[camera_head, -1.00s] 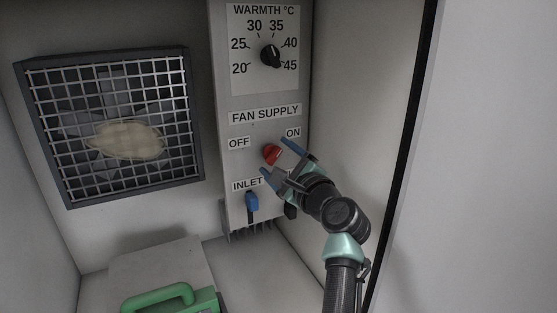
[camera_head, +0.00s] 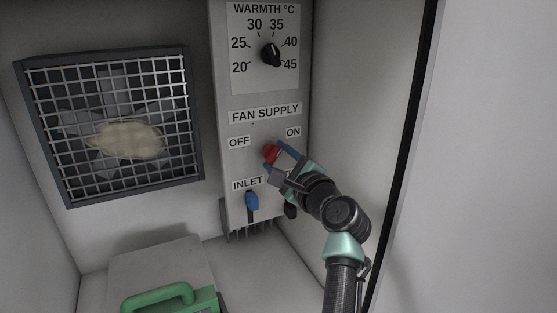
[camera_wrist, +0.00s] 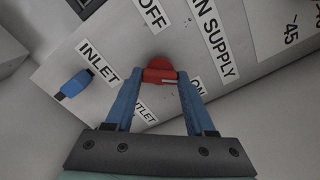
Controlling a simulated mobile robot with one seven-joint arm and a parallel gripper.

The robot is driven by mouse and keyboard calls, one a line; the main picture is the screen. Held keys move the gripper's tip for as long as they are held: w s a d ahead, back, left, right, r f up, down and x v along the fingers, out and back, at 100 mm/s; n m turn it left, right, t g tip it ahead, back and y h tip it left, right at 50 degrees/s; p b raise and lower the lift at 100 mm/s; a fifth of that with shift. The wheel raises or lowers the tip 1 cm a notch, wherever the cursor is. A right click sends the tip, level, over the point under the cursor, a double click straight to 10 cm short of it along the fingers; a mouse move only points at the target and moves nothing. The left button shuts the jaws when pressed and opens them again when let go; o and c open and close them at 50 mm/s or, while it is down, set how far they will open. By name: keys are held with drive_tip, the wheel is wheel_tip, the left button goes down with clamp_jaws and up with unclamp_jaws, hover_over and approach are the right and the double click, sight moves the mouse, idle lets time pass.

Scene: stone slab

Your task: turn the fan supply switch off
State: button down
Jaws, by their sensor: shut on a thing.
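The fan supply switch is a red rotary knob (camera_head: 271,153) on the grey panel, below the FAN SUPPLY label, with OFF at its upper left and ON at its upper right. It also shows in the wrist view (camera_wrist: 156,65), with a pale mark on its grip on the side nearer the ON label. My gripper (camera_head: 274,160) is shut on the knob, with one blue finger on each side of its grip. The fingers and hand hide part of the knob in the head view, and the OUTLET label is partly covered in the wrist view.
A black warmth dial (camera_head: 270,54) sits above, turned near 45. A blue inlet lever (camera_head: 252,201) and a dark lever (camera_head: 291,211) are close below my gripper. A caged fan (camera_head: 112,128) is at left. A green-handled box (camera_head: 160,296) stands lower left.

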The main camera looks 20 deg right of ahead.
drive_tip(key=n+b, duration=0.2)
drive_tip(key=n, duration=0.1)
drive_tip(key=shift+f+n, duration=0.15)
drive_tip(key=shift+n, duration=0.15)
drive_tip(key=shift+n+b, duration=3.5)
drive_tip(key=shift+n, duration=2.4)
drive_tip(key=shift+c, duration=1.2)
unclamp_jaws()
drive_tip(key=shift+s, duration=0.1)
drive_tip(key=s+d, duration=0.2)
drive_tip(key=s, duration=1)
drive_tip(key=shift+s+d+b, duration=0.25)
drive_tip(key=shift+s+b, duration=0.05)
